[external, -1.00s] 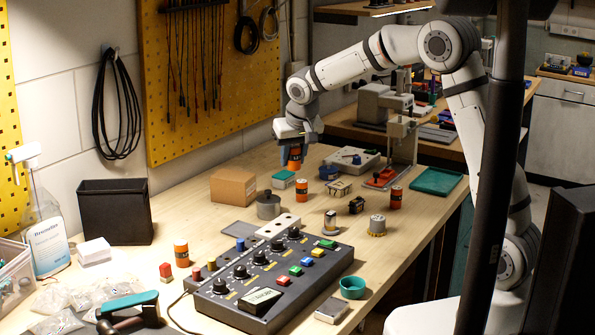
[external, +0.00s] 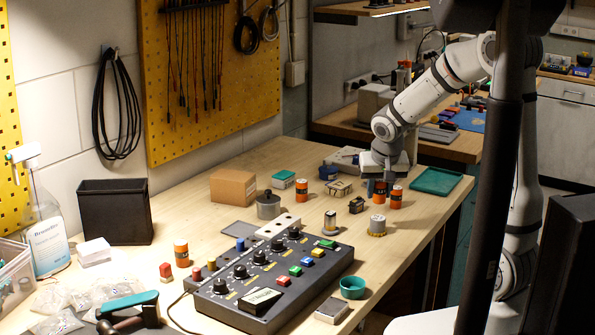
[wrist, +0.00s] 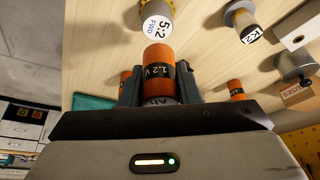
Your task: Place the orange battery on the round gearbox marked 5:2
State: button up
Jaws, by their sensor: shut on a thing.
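My gripper (external: 381,179) is shut on an orange battery (external: 380,188) above the right part of the bench. In the wrist view the held battery (wrist: 158,70) shows a black "1.2 V" band between the fingers. The round gearbox marked 5:2 (wrist: 155,18) has a white label on top and a yellow rim. It stands just ahead of the held battery in the wrist view, apart from it. In the external view the gearbox (external: 377,226) stands on the bench, nearer the camera than my gripper.
Another orange battery (external: 397,198) stands close beside the held one; others stand farther left (external: 301,190) and near the control box (external: 181,254). A cylinder marked K2 (wrist: 244,22) and a small dark block (external: 356,205) are nearby. A green tray (external: 437,181) lies behind.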

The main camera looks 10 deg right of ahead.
aim_at(379, 203)
jog(key=shift+f, duration=2)
jog(key=shift+f, duration=0.1)
jog(key=o, duration=1)
jog(key=shift+b, duration=0.3)
jog(key=shift+o, duration=0.2)
